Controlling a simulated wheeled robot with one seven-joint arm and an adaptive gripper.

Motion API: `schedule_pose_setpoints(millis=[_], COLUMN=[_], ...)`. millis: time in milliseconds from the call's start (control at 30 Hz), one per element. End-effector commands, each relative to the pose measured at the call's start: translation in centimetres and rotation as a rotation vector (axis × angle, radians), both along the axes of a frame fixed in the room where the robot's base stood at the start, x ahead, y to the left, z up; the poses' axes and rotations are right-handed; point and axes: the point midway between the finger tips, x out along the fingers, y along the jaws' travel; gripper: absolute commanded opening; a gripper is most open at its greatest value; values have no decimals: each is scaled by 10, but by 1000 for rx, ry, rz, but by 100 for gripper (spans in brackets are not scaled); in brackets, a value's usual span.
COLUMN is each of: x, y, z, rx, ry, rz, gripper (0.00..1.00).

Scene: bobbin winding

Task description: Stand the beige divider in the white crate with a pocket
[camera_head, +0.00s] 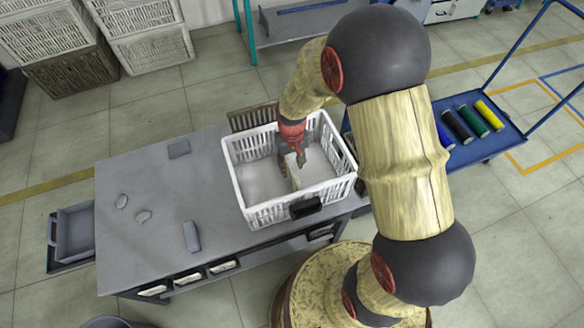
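The white crate (256,214) stands on the grey table, open at the top, with slatted walls. The divider's lower edge and any pocket cannot be made out.
The grey table (140,245) holds several small grey pieces left of the crate. A brown slatted panel (252,117) stands behind the crate. A blue cart (500,140) with coloured spools is at right. White baskets (150,50) are at the back left.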

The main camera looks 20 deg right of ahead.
Motion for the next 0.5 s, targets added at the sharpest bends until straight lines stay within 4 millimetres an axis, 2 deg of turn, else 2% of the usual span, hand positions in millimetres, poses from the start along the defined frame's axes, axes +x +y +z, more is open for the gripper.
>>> schedule_pose_setpoints(millis=[100,300,500], x=[1,1,1], y=[0,0,0], z=[26,66,90], rx=[0,0,0], ry=[-4,-4,-2], rz=[0,0,0], gripper=[34,34,34])
